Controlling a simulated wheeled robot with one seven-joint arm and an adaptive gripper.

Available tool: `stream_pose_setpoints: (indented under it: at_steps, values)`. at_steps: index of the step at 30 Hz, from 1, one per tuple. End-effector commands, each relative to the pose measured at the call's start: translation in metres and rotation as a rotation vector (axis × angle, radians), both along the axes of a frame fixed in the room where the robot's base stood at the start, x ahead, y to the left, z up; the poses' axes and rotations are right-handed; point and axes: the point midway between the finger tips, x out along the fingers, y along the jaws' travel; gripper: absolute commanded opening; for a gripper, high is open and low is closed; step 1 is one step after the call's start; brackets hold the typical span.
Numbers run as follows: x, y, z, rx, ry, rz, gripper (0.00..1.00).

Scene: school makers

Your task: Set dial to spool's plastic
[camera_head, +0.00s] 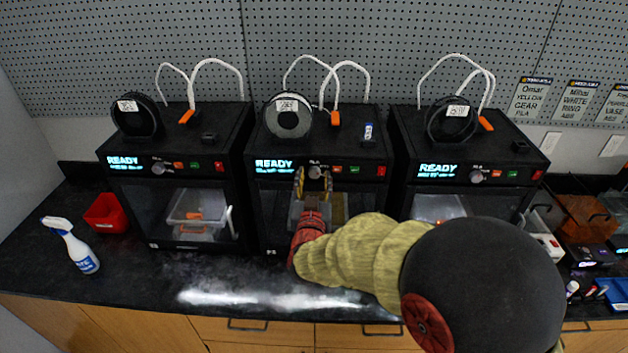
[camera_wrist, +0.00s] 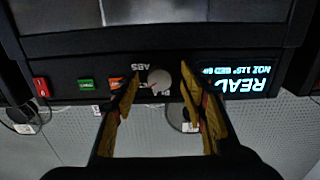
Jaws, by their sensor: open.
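Three black printers stand in a row. The middle printer (camera_head: 262,190) shows READY on its display and carries a grey spool (camera_head: 288,122) with a white tag, its text too small to read. Its round grey dial shows in the wrist view (camera_wrist: 159,79), upside down, with ABS printed on one side; I cannot tell where its pointer aims. My gripper (camera_head: 313,186) is at this dial. In the wrist view its open yellow-lined fingers (camera_wrist: 159,88) straddle the dial, one on each side, with gaps visible. The left finger partly covers the orange button.
The left printer (camera_head: 125,177) and right printer (camera_head: 400,150) have similar spools and dials. A green button (camera_wrist: 86,84) and red switch (camera_wrist: 41,87) sit beside the dial. A spray bottle (camera_head: 72,247) and red bin (camera_head: 106,213) stand left on the black counter.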

Motion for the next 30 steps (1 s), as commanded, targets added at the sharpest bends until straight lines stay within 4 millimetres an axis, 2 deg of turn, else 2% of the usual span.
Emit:
stream_pose_setpoints:
  at_steps: [8,30]
  values:
    - [0.0012,0.0001,-0.0005,0.0,0.001,0.0,0.42]
    - [0.0009,0.0003,-0.0007,0.0,0.002,0.001,0.0]
